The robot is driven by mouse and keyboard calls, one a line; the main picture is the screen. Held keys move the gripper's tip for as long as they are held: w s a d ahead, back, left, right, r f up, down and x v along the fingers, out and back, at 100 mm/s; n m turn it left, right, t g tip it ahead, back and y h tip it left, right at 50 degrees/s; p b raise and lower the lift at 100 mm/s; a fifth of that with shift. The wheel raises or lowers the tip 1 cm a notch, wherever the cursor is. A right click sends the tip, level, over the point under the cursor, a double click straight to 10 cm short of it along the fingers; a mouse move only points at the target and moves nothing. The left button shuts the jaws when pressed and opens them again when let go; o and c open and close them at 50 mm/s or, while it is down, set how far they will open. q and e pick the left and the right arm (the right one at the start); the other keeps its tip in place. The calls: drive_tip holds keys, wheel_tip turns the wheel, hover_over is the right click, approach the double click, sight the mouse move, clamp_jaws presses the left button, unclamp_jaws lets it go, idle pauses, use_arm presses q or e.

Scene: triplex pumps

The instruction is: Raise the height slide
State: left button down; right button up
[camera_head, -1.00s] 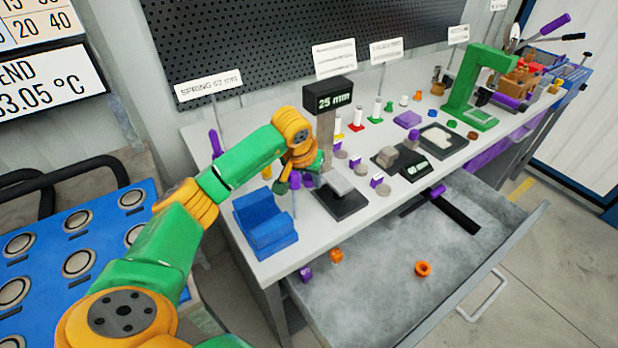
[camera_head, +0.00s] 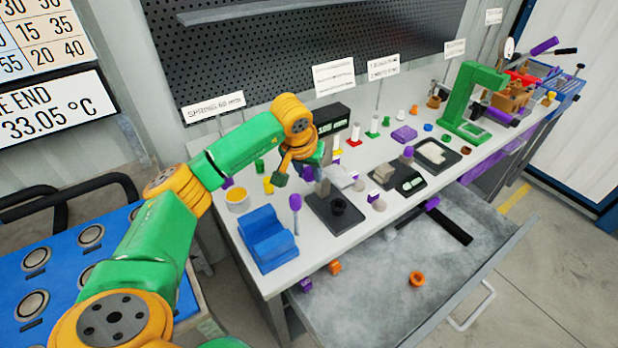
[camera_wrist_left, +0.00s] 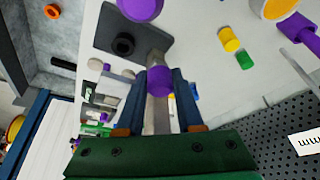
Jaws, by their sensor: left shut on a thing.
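The height gauge stands on the bench with a dark base (camera_head: 322,213), an upright column and a black display (camera_head: 334,119) whose digits are too blurred to read surely. My left gripper (camera_head: 308,174) is at the slide, on the column's left side. In the left wrist view, the blue fingers (camera_wrist_left: 160,86) are shut on a purple knob (camera_wrist_left: 160,80), apparently the slide's. A black ring (camera_head: 338,206) on the base also shows in the left wrist view (camera_wrist_left: 123,43). My right gripper is out of view.
A blue block (camera_head: 266,240) and a purple-handled tool (camera_head: 295,203) stand left of the gauge. A scale (camera_head: 399,181) and small parts lie to the right. The open drawer (camera_head: 440,262) juts out in front, and a green press (camera_head: 470,100) stands farther back.

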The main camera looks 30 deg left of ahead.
use_arm(q)
wheel_tip(320, 180, up, 3)
drive_tip(key=shift+f+p, duration=0.1)
drive_tip(key=shift+p, duration=0.35)
drive_tip(key=shift+w, duration=0.15)
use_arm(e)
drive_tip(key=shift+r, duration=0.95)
use_arm(q)
drive_tip(key=c, duration=0.5)
unclamp_jaws()
drive_tip(key=shift+c, duration=0.2)
drive_tip(key=b+v, duration=0.2)
drive_tip(key=v, duration=0.5)
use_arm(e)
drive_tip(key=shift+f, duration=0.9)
